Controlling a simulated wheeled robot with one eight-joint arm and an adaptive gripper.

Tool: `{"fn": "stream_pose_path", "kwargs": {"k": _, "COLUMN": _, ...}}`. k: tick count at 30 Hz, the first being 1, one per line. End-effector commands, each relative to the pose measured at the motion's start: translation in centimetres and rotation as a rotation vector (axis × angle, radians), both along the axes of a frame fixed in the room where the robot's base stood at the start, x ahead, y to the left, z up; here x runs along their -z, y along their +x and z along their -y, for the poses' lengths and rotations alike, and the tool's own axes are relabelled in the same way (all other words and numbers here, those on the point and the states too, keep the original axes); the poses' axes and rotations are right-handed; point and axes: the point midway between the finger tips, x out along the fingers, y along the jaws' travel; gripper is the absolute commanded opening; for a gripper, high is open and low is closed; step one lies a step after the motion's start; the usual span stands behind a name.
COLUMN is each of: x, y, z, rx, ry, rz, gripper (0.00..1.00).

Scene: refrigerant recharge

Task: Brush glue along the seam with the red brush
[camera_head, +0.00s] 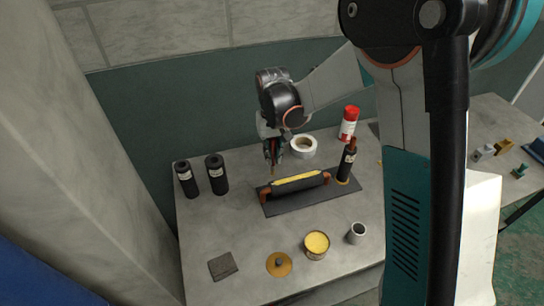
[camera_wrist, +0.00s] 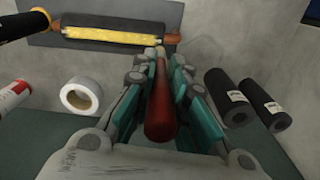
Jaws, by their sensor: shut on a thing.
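My gripper (camera_wrist: 160,85) is shut on the red brush (camera_wrist: 160,115), whose handle lies between the fingers in the wrist view. The brush tip points to the pipe assembly, near one end of the yellow seam (camera_wrist: 110,35). In the head view my gripper (camera_head: 272,155) is above the left end of the seam (camera_head: 297,179), which runs along a black sleeve (camera_head: 300,185) with copper pipe ends. I cannot tell if the bristles touch it. The sleeve lies on a dark mat (camera_head: 285,206). An open tin of yellow glue (camera_head: 316,244) stands at the table front.
Two black rolls (camera_head: 202,177) stand at the left. A brass lid (camera_head: 279,264), grey pad (camera_head: 222,266) and grey cup (camera_head: 356,233) lie in front.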

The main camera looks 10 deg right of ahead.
Motion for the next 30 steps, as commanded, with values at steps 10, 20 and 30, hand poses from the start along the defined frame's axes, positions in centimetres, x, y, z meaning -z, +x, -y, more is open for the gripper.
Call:
{"fn": "stream_pose_path", "kwargs": {"k": 10, "x": -2.8, "y": 0.3, "z": 0.3, "rx": 0.002, "ry": 0.000, "rz": 0.000, "gripper": 0.00}}
{"fn": "stream_pose_path", "kwargs": {"k": 20, "x": -2.8, "y": 0.3, "z": 0.4, "rx": 0.002, "ry": 0.000, "rz": 0.000, "gripper": 0.00}}
{"fn": "stream_pose_path", "kwargs": {"k": 30, "x": -2.8, "y": 0.3, "z": 0.3, "rx": 0.002, "ry": 0.000, "rz": 0.000, "gripper": 0.00}}
